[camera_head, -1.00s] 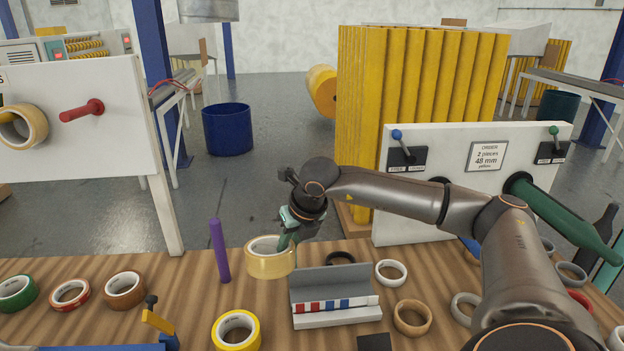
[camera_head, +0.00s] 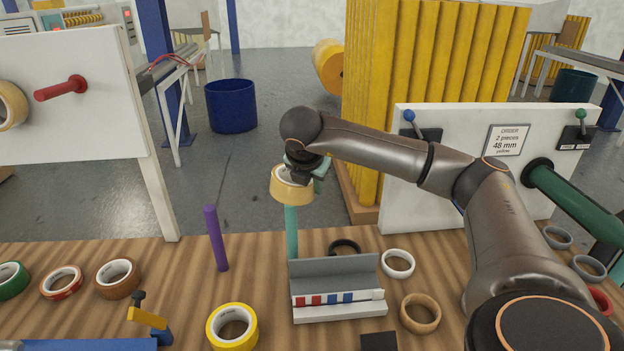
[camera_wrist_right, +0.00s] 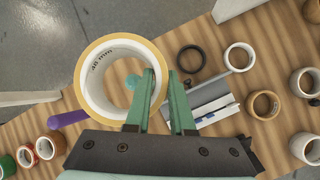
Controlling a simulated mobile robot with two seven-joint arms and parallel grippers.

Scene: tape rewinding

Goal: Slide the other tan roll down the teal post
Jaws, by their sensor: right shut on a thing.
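My right gripper (camera_head: 307,172) is shut on the wall of a tan roll (camera_head: 291,190), with one finger inside its hole. The roll is held over the upper end of the teal post (camera_head: 291,235), which stands upright on the bench. In the right wrist view, the roll (camera_wrist_right: 88,88) shows a white core, and the round top of the teal post (camera_wrist_right: 133,82) shows through its hole, off to the finger side. I cannot tell whether the post's tip is inside the hole. Another tan roll (camera_head: 10,107) is at the white panel on the left. My left gripper is not in view.
A grey holder (camera_head: 335,270) with striped pieces stands just right of the post, a purple post (camera_head: 216,238) to its left. A yellow roll (camera_head: 233,327), a white ring (camera_head: 398,263) and a brown ring (camera_head: 420,313) lie on the bench (camera_head: 180,290).

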